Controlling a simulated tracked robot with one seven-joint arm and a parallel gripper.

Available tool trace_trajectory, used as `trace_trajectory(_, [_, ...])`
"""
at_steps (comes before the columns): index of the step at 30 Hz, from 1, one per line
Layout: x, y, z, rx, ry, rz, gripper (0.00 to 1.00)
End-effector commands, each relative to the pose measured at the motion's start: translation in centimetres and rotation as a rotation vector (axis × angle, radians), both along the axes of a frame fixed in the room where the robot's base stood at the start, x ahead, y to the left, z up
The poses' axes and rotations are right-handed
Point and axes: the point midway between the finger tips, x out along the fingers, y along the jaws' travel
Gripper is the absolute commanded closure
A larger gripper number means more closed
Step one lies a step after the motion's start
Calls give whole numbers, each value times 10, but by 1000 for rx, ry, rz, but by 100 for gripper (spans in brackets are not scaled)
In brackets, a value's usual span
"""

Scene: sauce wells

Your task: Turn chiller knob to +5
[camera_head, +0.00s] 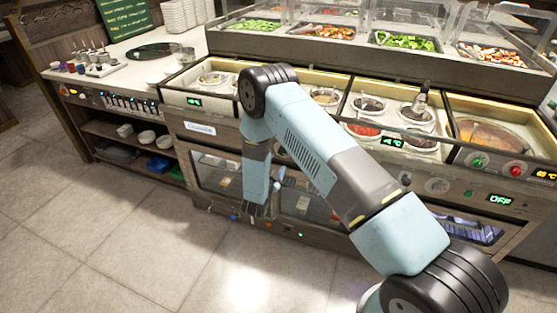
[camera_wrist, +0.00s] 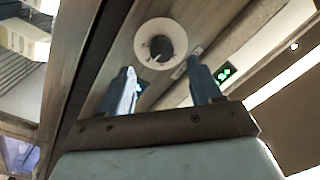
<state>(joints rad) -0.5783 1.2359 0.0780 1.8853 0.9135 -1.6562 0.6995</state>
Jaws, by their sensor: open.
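In the wrist view, a dark knob (camera_wrist: 162,47) sits at the centre of a round pale dial on a metal panel. My gripper (camera_wrist: 163,78) is open and empty, its two fingers apart and just below the dial in the picture. The fingers do not appear to touch the knob. The marks on the dial are too small to read. In the head view my gripper (camera_head: 254,210) hangs low in front of the counter, and my arm hides part of the front panel. I cannot tell there which knob the wrist view shows.
A green display (camera_head: 194,101) is at the left of the counter front; another green display (camera_head: 392,141) reads about 4°C. To the right are a round dial (camera_head: 437,185), a display reading OFF (camera_head: 500,199) and an orange display (camera_head: 545,174). The tiled floor (camera_head: 130,250) in front is clear.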

Motion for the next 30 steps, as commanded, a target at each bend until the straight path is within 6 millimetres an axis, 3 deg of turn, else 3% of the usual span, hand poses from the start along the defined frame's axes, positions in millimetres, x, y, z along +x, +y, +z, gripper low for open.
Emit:
trace_trajectory(6, [-40, 13, -2, -1, 1, 2, 36])
trace_trajectory(12, [-62, 21, -3, -1, 1, 1, 36])
trace_trajectory(30, [-69, 23, -4, 0, 0, 0, 36])
